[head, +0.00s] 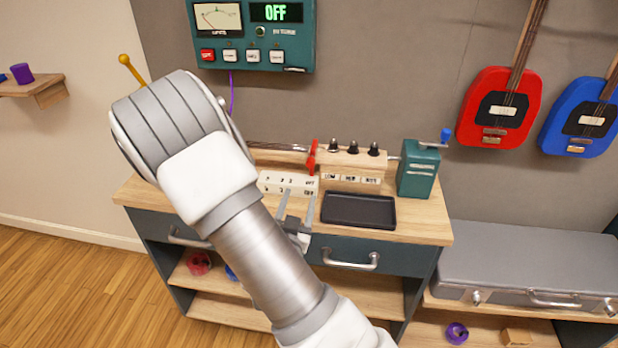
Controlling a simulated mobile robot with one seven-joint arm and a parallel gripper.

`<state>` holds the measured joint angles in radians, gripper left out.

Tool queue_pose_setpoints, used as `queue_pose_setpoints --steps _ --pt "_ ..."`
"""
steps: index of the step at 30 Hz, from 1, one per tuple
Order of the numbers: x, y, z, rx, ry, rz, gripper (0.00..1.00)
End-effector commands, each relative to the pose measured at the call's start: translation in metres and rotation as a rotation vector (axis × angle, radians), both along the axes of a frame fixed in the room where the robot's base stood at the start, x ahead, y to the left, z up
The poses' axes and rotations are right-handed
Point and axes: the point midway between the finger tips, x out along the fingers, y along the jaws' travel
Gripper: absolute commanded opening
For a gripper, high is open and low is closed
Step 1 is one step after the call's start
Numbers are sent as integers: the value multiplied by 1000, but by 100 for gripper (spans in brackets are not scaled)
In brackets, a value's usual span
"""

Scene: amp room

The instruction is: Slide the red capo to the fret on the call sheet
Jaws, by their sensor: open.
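A red capo (312,155) stands upright on the bench, at the left end of a wooden block with black knobs. A thin stringed neck (277,147) runs left from it, and my arm hides part of that neck. My gripper (297,195) is open, its two grey fingers apart in front of a white marked panel (272,181). It is below and slightly left of the capo in the picture, and nothing shows between the fingers. The panel's small marks are too small to read surely. I cannot make out a call sheet.
The bench (420,228) holds a black tray (358,210), the knobbed block (352,164) and a teal box with a blue-handled crank (418,170). A teal meter unit reading OFF (254,35) hangs above. Red (499,108) and blue (581,118) guitars hang at right.

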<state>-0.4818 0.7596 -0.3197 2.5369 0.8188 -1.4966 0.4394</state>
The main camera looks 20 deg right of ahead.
Motion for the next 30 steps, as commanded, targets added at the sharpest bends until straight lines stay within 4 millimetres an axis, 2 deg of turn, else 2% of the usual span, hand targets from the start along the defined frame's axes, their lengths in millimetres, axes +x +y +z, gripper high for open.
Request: queue_pose_setpoints --steps 1,11,18,24,30 --pt "1 -1 -5 1 -3 0 59" --pt "7 -9 -5 0 -3 2 59" --pt "33 -28 -4 -1 -4 -1 59" --pt "70 -53 0 -3 0 -1 59" --pt "94 -68 -1 -2 1 1 59"
